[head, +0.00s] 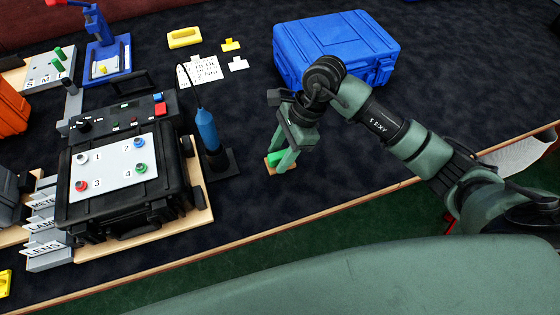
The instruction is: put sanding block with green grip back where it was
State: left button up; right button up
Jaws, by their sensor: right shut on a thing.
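The sanding block with green grip (276,156) is near the table's front edge, to the right of the black test case. It has a green handle and a tan base. My right gripper (281,161), its arm coming in from the right, points down and is shut on the green grip. The fingers hide part of the block. I cannot tell whether its base touches the dark table top. My left gripper is not in view.
A blue case (330,45) stands behind my right gripper. A blue cylindrical tool (207,130) stands in a dark holder to the left, beside the black case (125,205) with numbered buttons. Dark table top (330,195) is clear right of the block, up to the wooden edge.

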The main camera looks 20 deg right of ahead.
notch_tip(320, 180, down, 4)
jog(key=shift+f, duration=0.1)
jog(key=shift+f, duration=0.2)
jog(key=o, duration=1.3)
jog(key=shift+r, duration=0.1)
